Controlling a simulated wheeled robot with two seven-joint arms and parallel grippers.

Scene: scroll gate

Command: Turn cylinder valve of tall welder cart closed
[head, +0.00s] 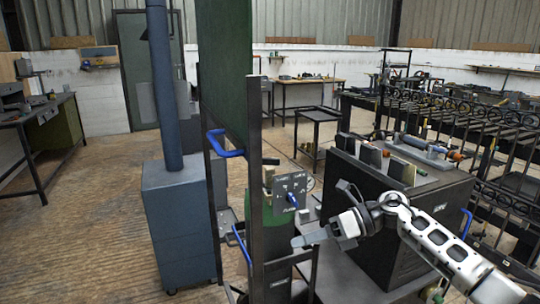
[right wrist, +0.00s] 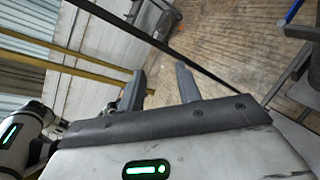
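A tall narrow cart frame with dark posts (head: 256,180) and a dark green upper panel (head: 226,70) stands at the middle of the head view. A grey plate (head: 282,190) with white markings and a small blue knob (head: 292,199) is on it, in front of a green body that is partly hidden. I cannot tell the knob's turn position. My right gripper (head: 305,239) is below the knob and apart from it, pointing left. In the right wrist view its two fingers (right wrist: 160,88) stand apart with nothing between them. My left gripper is not in view.
Blue handles (head: 232,153) stick out from the cart frame. A blue-grey cabinet with a pipe (head: 180,220) stands to its left. A black box-shaped unit (head: 385,205) is close behind my right arm. Open wooden floor (head: 90,230) lies at the left.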

